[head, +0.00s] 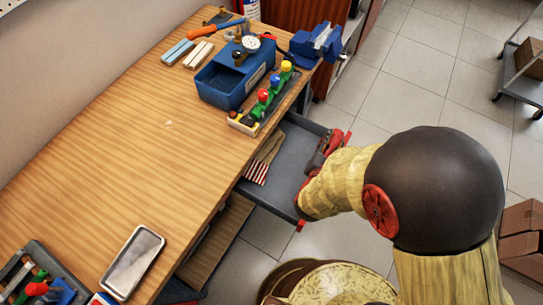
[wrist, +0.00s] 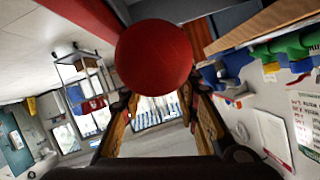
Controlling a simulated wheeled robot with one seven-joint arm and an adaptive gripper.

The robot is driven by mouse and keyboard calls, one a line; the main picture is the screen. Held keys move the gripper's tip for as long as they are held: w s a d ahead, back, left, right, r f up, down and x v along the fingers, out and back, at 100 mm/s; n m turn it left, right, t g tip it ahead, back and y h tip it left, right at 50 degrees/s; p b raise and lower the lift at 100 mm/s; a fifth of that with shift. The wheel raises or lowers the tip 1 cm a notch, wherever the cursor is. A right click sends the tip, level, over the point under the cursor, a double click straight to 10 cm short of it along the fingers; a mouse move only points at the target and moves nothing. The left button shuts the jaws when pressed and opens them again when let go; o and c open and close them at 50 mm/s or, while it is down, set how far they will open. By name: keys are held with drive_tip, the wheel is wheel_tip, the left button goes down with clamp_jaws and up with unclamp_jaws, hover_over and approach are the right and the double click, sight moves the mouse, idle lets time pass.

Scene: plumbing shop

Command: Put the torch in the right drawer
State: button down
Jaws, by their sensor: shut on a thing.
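A grey drawer (head: 286,152) stands pulled out from under the workbench. My gripper (head: 322,152) is at the drawer's outer side, partly hidden by my arm. In the wrist view a red round end (wrist: 155,55) shows close up, between and in front of my gripper's fingers (wrist: 158,108).
Brown and red-white striped items (head: 262,162) lie at the drawer's inner side. On the workbench (head: 130,130) are a blue toolbox (head: 222,88), a valve rack (head: 262,108), a blue vice (head: 318,42) and a metal tray (head: 132,262). A cart (head: 520,75) stands on open floor at right.

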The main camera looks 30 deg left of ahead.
drive_tip(key=s+a, duration=0.8)
drive_tip(key=s, duration=0.3)
drive_tip(key=b, duration=0.7)
hover_over(298, 147)
drive_tip(key=shift+y, duration=0.3)
drive_tip(key=f, duration=0.8)
drive_tip(key=shift+s+d+f, duration=0.1)
drive_tip(key=shift+s+f, duration=0.1)
drive_tip(key=shift+f, duration=0.15)
drive_tip(key=shift+w+f+b, duration=0.15)
drive_tip(key=shift+f+b, duration=0.55)
drive_tip(key=shift+f, duration=0.2)
drive_tip(key=shift+w+f+b, duration=0.1)
drive_tip(key=shift+f+b, duration=0.55)
drive_tip(key=shift+f, duration=0.2)
drive_tip(key=shift+f, duration=0.15)
drive_tip(key=c, duration=1.3)
unclamp_jaws()
drive_tip(key=shift+c, duration=0.2)
